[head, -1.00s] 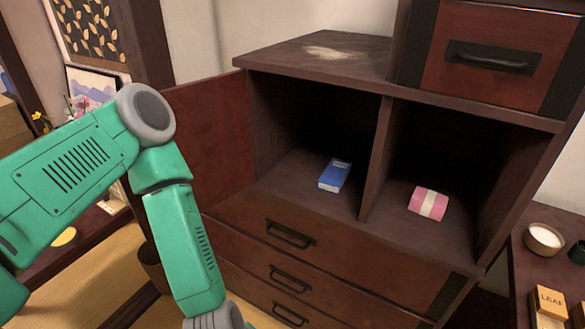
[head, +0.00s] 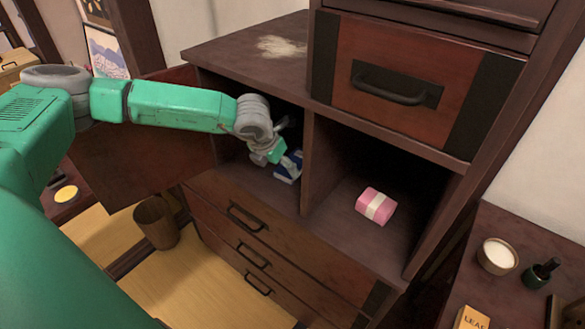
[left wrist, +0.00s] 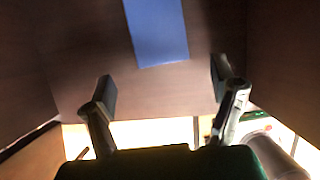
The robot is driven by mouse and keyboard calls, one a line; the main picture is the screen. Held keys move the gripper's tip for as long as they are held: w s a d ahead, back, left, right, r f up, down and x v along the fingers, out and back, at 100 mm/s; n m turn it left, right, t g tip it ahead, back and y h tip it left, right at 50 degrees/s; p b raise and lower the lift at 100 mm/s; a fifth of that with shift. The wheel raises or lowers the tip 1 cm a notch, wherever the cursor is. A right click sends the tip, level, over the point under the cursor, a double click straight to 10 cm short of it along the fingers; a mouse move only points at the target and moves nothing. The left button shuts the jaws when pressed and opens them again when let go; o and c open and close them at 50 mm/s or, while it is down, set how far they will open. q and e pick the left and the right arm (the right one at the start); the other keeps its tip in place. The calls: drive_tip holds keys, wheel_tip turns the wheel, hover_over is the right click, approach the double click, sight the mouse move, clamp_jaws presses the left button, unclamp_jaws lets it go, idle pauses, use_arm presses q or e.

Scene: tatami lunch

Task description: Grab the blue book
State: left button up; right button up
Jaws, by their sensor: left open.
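The blue book (head: 289,166) lies on the floor of the left open compartment of the dark wooden cabinet. In the head view my left gripper (head: 273,150) reaches into that compartment and partly covers the book. In the left wrist view the blue book (left wrist: 157,30) lies ahead of the open fingers (left wrist: 163,95), roughly between their lines, with a gap to the fingertips. Nothing is between the fingers. The book's far end is cut off by the top edge of that view. My right gripper is not in view.
A pink wrapped box (head: 375,207) sits in the right compartment, behind a vertical divider (head: 308,165). An open cabinet door (head: 140,165) stands left of the compartment under my left arm. Drawers with handles (head: 247,217) are below. A side table with a white-filled bowl (head: 497,256) is at right.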

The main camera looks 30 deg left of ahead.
sight(294, 161)
use_arm(q)
drive_tip(key=w, duration=0.2)
drive_tip(key=w+d+b, duration=0.1)
drive_tip(key=w, duration=0.2)
drive_tip(key=shift+w+d+f+b, duration=0.15)
drive_tip(key=shift+w+d+b, duration=0.1)
drive_tip(key=shift+w+b, duration=0.1)
drive_tip(key=shift+a, duration=0.5)
drive_tip(key=shift+a+f+b, duration=0.1)
drive_tip(key=shift+a+b, duration=0.2)
drive_tip(key=shift+a+b+x, duration=0.2)
drive_tip(key=shift+b+x, duration=0.6)
drive_tip(key=shift+x, duration=0.25)
drive_tip(key=f+b, duration=0.1)
drive_tip(key=w+d+f+b, duration=0.1)
drive_tip(key=b, duration=0.1)
drive_tip(key=shift+d+f, duration=0.1)
drive_tip(key=shift+d, duration=0.05)
drive_tip(key=shift+w+d, duration=0.15)
drive_tip(key=shift+a, duration=0.3)
drive_tip(key=shift+c, duration=0.8)
drive_tip(key=shift+a+f, duration=0.15)
drive_tip(key=shift+a, duration=0.2)
drive_tip(key=c, duration=1.2)
drive_tip(key=shift+o, duration=0.2)
drive_tip(key=shift+d, duration=0.1)
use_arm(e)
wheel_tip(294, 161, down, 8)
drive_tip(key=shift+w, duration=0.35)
